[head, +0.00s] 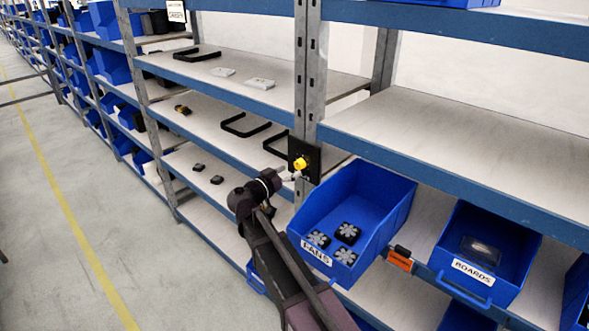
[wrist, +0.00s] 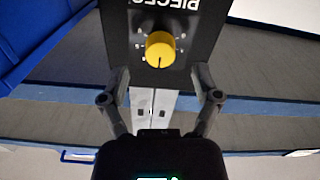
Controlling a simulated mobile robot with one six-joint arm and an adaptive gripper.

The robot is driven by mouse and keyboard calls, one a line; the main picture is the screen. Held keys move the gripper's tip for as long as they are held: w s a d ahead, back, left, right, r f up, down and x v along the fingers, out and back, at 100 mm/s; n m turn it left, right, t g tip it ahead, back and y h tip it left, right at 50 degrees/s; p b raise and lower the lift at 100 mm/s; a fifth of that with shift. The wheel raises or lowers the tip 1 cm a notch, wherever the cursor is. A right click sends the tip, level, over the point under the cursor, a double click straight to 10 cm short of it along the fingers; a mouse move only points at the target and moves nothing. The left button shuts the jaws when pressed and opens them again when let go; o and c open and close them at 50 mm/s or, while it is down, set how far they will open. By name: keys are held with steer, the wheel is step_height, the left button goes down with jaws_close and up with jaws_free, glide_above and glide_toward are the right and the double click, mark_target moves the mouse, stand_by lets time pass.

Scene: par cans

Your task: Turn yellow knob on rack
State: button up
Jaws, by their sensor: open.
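The yellow knob (head: 300,163) sits on a black panel (head: 312,152) fixed to the rack's upright post. In the wrist view the yellow knob (wrist: 160,50) is round with a dark pointer line on its face, and light marks surround it on the black panel (wrist: 186,24). The panel carries the word "PIECES", upside down in this view. My gripper (wrist: 159,80) is open, its two fingertips apart to either side below the knob. It looks empty, and the knob shows between the fingers, apart from them. In the head view my gripper (head: 286,176) is just before the panel.
A blue bin labelled FANS (head: 372,200) holds several fans right of my arm. A blue BOARDS bin (head: 510,245) stands farther right. Shelves with black handles (head: 245,124) lie left of the post (head: 308,60). The aisle floor (head: 50,200) at left is clear.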

steer(key=v, duration=0.8)
steer(key=shift+s+a, duration=0.2)
steer(key=shift+s, duration=0.05)
steer(key=shift+s, duration=0.1)
